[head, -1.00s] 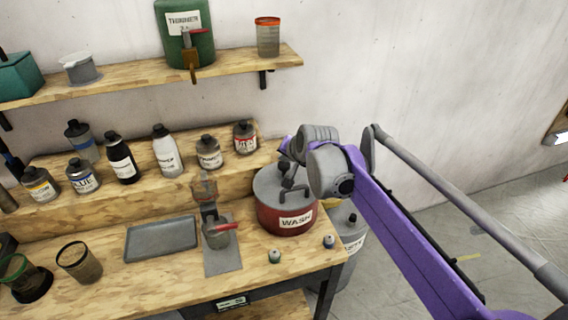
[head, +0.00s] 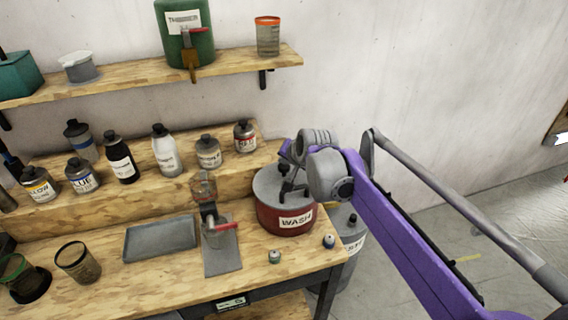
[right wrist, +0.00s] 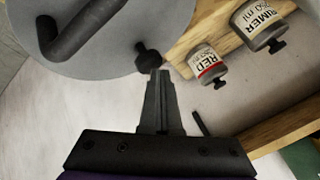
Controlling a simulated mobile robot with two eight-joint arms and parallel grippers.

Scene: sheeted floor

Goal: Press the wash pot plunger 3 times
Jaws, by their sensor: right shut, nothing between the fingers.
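The red wash pot (head: 270,215) with a white WASH label stands at the right end of the workbench. Its grey lid (right wrist: 95,50) fills the upper left of the right wrist view, with a dark bent handle (right wrist: 80,28) on it. A small black knob (right wrist: 148,60), which looks like the plunger, stands near the lid's edge. My right gripper (right wrist: 160,75) is shut and empty, its fingertips close to that knob; I cannot tell if they touch. My left gripper is not in view.
A red-labelled bottle (head: 245,136) and a primer bottle (head: 209,153) stand on the raised ledge behind. A grey bin (head: 348,228) stands beside the bench.

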